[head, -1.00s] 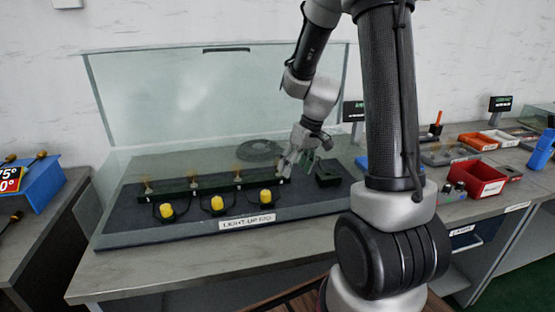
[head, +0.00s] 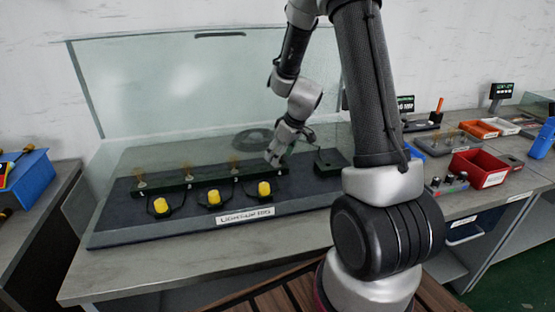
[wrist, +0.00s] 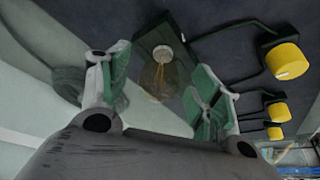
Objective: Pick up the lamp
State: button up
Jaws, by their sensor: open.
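A clear lamp with an amber filament (wrist: 158,78) stands at the end of the dark strip (wrist: 150,38) in the wrist view. My gripper (wrist: 160,88) is open, with a green-padded finger on either side of this lamp. I cannot tell whether either pad touches it. In the head view my gripper (head: 275,158) is at the right end of the dark strip (head: 212,183) and hides that lamp. Three more small lamps stand along the strip, at the left (head: 140,180), middle (head: 188,172) and right (head: 233,165).
Yellow buttons (head: 213,197) line the front of the rig, with black cables behind them. A black box (head: 328,162) sits right of my gripper. A clear raised cover (head: 160,85) stands behind. A red bin (head: 480,168) is on the right bench.

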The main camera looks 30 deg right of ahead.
jog(key=shift+w+a+f, duration=0.1)
jog(key=shift+w+f, duration=0.15)
jog(key=shift+f, duration=0.45)
jog(key=c, duration=1)
jog(key=shift+r, duration=0.1)
